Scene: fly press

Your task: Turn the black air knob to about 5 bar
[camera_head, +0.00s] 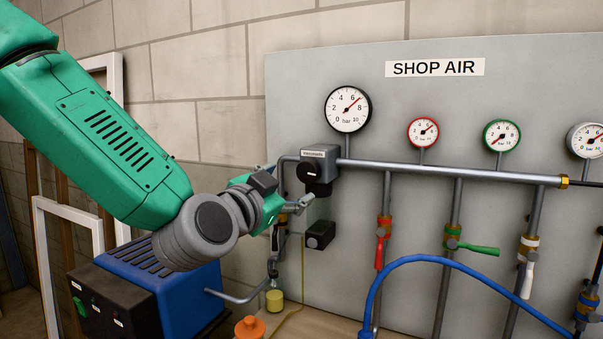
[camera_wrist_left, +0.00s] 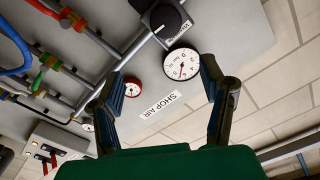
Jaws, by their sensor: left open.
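The black air knob (camera_head: 313,172) is on the front of a grey regulator box near the top left of the panel. It also shows at the top of the left wrist view (camera_wrist_left: 165,18), with a pale mark on its face. The large black-rimmed gauge (camera_head: 348,109) is just above it; its red needle points up and right, between 6 and 8 bar. It also shows in the left wrist view (camera_wrist_left: 182,64). My left gripper (camera_head: 298,205) is open and empty, below and slightly left of the knob, apart from it. Its two fingers spread wide in the wrist view (camera_wrist_left: 160,72).
A grey pipe (camera_head: 450,172) runs right from the regulator, with several valve drops below, including a red handle (camera_head: 379,252) and green handle (camera_head: 478,249). A black box (camera_head: 320,235) hangs below the knob. A blue hose (camera_head: 420,259) arches in front. A blue machine (camera_head: 190,295) stands lower left.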

